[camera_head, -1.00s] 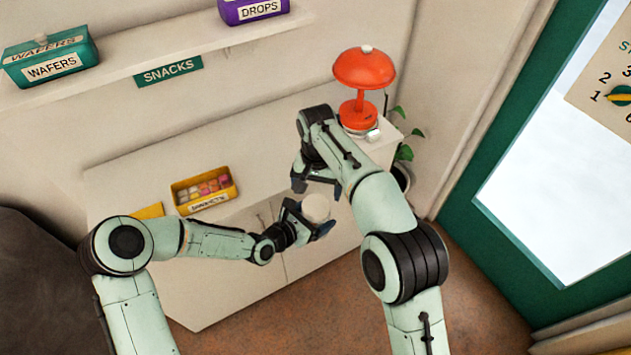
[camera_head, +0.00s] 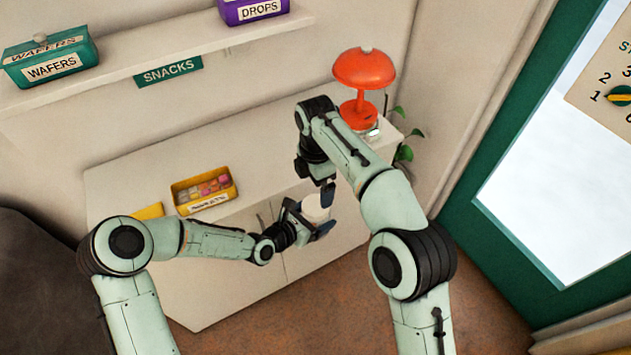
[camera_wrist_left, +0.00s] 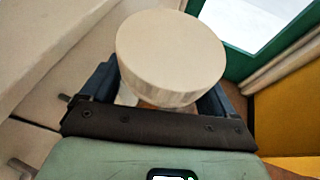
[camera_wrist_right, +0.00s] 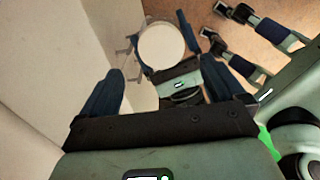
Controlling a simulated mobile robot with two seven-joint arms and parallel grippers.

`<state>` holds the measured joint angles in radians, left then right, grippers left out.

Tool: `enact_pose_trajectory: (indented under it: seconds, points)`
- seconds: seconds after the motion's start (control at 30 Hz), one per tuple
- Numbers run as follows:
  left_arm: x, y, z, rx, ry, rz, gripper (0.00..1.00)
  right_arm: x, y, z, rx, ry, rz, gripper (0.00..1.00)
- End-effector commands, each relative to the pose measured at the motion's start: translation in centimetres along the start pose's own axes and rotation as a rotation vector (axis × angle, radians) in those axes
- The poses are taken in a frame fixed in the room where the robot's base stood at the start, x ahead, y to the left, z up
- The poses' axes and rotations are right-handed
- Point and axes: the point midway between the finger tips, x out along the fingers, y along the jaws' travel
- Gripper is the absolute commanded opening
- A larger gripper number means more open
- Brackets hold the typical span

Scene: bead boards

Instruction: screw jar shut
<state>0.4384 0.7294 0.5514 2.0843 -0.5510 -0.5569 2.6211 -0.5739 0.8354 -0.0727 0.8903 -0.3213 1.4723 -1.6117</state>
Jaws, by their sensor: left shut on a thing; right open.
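The jar shows mostly as its round cream lid (camera_head: 317,206), seen from above in the left wrist view (camera_wrist_left: 170,52) and the right wrist view (camera_wrist_right: 162,45). The lid sits on top of the jar; a little of the body (camera_wrist_left: 150,103) shows below it. Whether the lid is tight cannot be told. My left gripper (camera_head: 309,226) is shut on the jar and holds it in front of the cabinet. My right gripper (camera_head: 315,180) is open just above and behind the lid, its fingers (camera_wrist_right: 161,75) apart and empty.
A yellow bin of small coloured items (camera_head: 203,190) stands on the cabinet top (camera_head: 130,180). A red lamp (camera_head: 363,75) and a plant (camera_head: 404,150) are at the back right. A shelf (camera_head: 170,45) with boxes runs above. Open floor (camera_head: 270,320) lies in front.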

Motion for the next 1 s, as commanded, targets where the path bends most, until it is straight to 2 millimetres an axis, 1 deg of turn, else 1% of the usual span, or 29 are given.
enact_pose_trajectory:
  seconds: [0.03,0.1,0.2,0.3,0.43,0.77,0.87,1.0]
  points:
    - [0.0,0.0,0.1,0.001,-0.002,0.0,0.03,-0.1,0.0,0.0,-0.086,0.002,0.0,0.96]
    - [0.0,0.0,0.1,0.001,-0.002,0.0,0.03,-0.2,0.0,-0.1,-0.195,0.003,0.0,0.96]
    - [0.0,0.0,0.1,0.001,-0.002,0.0,0.03,-0.3,-0.1,-0.1,-0.311,0.003,-0.001,0.96]
    - [0.0,0.0,0.1,0.001,-0.002,0.0,0.03,-0.4,-0.1,-0.1,-0.378,0.004,-0.001,0.96]
    - [0.0,0.0,0.1,0.001,-0.002,0.0,0.03,-0.4,-0.1,-0.1,-0.409,0.004,-0.001,0.96]
    - [0.0,0.0,0.1,0.001,-0.002,0.0,0.03,-0.2,-0.1,-0.1,-0.408,0.004,-0.002,0.96]
    - [0.0,0.0,0.1,0.001,-0.002,0.0,0.03,0.7,-0.1,-0.1,-0.408,0.004,-0.004,0.96]
    - [0.0,0.0,0.1,0.001,-0.002,0.0,0.03,2.9,-0.2,-0.2,-0.407,0.005,-0.005,0.96]
